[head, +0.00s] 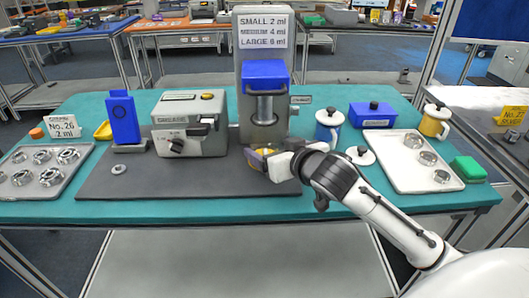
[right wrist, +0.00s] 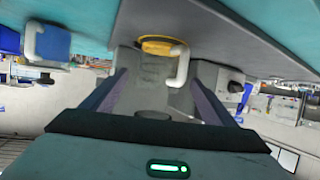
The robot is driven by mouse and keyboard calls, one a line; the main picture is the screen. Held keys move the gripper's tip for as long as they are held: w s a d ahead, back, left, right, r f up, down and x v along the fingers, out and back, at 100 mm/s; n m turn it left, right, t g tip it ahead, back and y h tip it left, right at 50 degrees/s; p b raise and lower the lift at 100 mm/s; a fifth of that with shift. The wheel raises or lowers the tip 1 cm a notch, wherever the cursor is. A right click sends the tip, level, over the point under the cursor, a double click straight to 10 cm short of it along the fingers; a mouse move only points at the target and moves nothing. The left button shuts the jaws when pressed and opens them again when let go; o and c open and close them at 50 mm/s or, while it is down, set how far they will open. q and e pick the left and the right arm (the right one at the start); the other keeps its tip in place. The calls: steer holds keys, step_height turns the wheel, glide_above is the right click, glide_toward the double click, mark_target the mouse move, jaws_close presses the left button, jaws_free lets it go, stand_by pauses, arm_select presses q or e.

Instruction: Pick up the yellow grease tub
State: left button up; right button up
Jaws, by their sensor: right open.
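A yellow rounded thing, apparently the grease tub (head: 257,158), sits on the dark mat in front of the grey press, partly hidden by my right gripper. In the right wrist view a yellow thing (right wrist: 158,46) with a pale curved handle lies ahead of the fingers, roughly centred between them. My right gripper (head: 272,163) is low over the mat beside the tub. In the wrist view its two fingers (right wrist: 160,95) stand apart with nothing held between them. My left gripper is not in view.
The grey press (head: 264,110) stands behind the tub, with a grey machine (head: 190,125) to its left. A blue mug (head: 328,130), a blue box (head: 372,113), a yellow mug (head: 434,122) and a tray (head: 400,175) are right. Another tray (head: 22,193) is left. The mat's front left (head: 150,185) is clear.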

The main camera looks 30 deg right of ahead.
mark_target(271, 146)
steer(key=x, duration=0.4)
steer(key=shift+w+r, duration=0.1)
steer(key=shift+r, duration=0.05)
steer(key=c, duration=1.2)
steer(key=shift+o, duration=0.2)
